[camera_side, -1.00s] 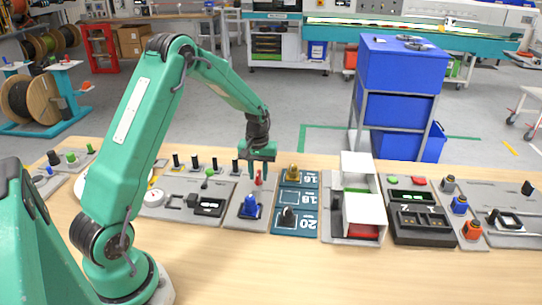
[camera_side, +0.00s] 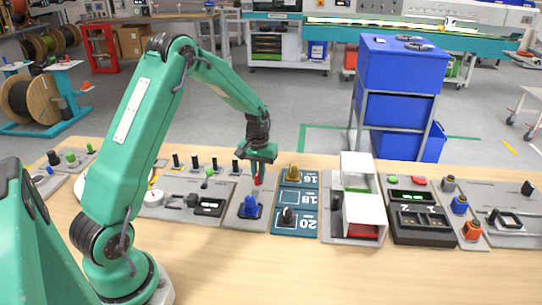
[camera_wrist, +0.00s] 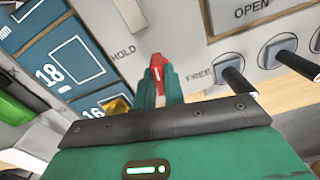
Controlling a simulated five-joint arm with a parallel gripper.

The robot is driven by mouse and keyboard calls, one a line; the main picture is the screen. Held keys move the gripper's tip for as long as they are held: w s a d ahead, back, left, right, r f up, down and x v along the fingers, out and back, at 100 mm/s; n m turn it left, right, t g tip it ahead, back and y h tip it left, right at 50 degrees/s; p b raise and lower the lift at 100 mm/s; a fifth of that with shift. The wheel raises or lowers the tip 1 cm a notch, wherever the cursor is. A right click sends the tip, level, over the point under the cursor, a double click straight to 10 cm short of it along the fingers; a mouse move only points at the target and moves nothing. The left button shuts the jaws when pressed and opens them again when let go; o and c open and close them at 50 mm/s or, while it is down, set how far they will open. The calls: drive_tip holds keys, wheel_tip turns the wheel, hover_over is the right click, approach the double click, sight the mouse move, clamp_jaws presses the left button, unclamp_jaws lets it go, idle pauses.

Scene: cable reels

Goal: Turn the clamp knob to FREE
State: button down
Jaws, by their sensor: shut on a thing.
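The red clamp knob (camera_side: 257,181) stands on a grey panel on the bench, under my gripper (camera_side: 258,170) in the side view. In the wrist view the red knob (camera_wrist: 157,66) with a white line on it shows between my gripper's (camera_wrist: 160,78) green fingers, which are shut on it. The word HOLD (camera_wrist: 123,53) is printed to its left and FREE (camera_wrist: 198,77) to its right. The knob's lower part is hidden by my fingers.
A blue knob (camera_side: 250,207) sits on the same panel, nearer the front. A blue plate (camera_side: 284,199) marked 16, 18 and 20 lies to the right. Black handles (camera_side: 195,162) stand behind left. A white open box (camera_side: 361,208) stands further right. The front bench is clear.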

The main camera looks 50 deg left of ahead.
drive_tip(key=m, duration=0.3)
drive_tip(key=shift+m, duration=0.4)
drive_tip(key=m, duration=0.4)
drive_tip(key=shift+m, duration=4.3)
drive_tip(key=c, duration=1.5)
unclamp_jaws()
